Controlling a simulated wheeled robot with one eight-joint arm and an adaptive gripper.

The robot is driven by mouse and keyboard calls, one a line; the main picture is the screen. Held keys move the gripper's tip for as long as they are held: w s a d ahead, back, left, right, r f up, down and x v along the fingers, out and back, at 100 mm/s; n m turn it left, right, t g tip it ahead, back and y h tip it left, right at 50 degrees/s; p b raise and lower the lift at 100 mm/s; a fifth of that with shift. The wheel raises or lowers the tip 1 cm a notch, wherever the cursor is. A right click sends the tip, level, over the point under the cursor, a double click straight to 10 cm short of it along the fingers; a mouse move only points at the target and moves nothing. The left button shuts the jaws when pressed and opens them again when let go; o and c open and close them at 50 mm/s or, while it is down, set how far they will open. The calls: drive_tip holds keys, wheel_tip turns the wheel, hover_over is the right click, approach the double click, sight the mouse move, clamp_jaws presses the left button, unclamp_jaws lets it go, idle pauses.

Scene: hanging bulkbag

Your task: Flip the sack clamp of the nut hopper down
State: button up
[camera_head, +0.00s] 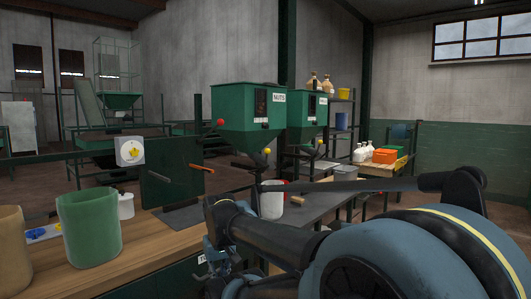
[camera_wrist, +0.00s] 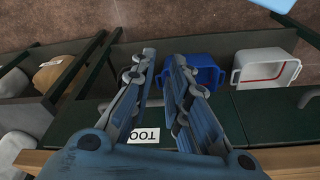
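The nut hopper (camera_head: 240,118) is a green funnel-shaped bin with a NUTS label, standing past the bench near the middle of the head view. A lever with a yellow ball (camera_head: 266,151) is near its outlet, and a red knob (camera_head: 220,122) is at its left. I cannot tell which part is the sack clamp. My gripper (camera_wrist: 163,60) is empty in the wrist view, with its two blue fingers apart at the tips. It points at bins, and no hopper shows there. In the head view it is low, left of my arm, in front of the hopper and well apart from it.
A wooden bench (camera_head: 150,250) holds a green cup (camera_head: 88,228) and a tan one (camera_head: 14,250). A dark upright panel (camera_head: 172,172) stands at its back. A second green hopper (camera_head: 306,112) stands behind. The wrist view shows a blue bin (camera_wrist: 205,75) and a white bin (camera_wrist: 267,68).

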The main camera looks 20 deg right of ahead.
drive_tip(key=w+d+r, duration=0.1)
drive_tip(key=w+r, duration=0.1)
drive_tip(key=r, duration=0.1)
drive_tip(key=w+d+r+m+h, duration=0.1)
drive_tip(key=w+d+r, duration=0.1)
drive_tip(key=r, duration=0.2)
drive_tip(key=w+d+r+m, duration=0.1)
drive_tip(key=w+r, duration=0.2)
drive_tip(key=shift+d+r+h, duration=0.2)
drive_tip(key=shift+d+h, duration=0.1)
drive_tip(key=shift+h, duration=0.1)
clamp_jaws()
drive_tip(key=w+d+r+m+h, duration=0.2)
drive_tip(key=w+d+r+m, duration=0.1)
drive_tip(key=w+d+r, duration=0.5)
drive_tip(key=w+d+r+m+h, duration=0.3)
drive_tip(key=w+d+r, duration=0.5)
drive_tip(key=w+r, duration=0.6)
drive_tip(key=w+d+r+m+h, duration=0.3)
drive_tip(key=w+d+r, duration=0.5)
drive_tip(key=w, duration=0.9)
wheel_tip(320, 180, up, 4)
drive_tip(key=shift+w+f+m, duration=0.1)
drive_tip(key=shift+w+m, duration=0.2)
drive_tip(key=shift+m, duration=0.5)
drive_tip(key=s+a+f+x, duration=0.1)
drive_tip(key=x, duration=1.1)
drive_tip(key=shift+d+f, duration=0.15)
drive_tip(key=shift+f, duration=0.5)
drive_tip(key=shift+w, duration=0.1)
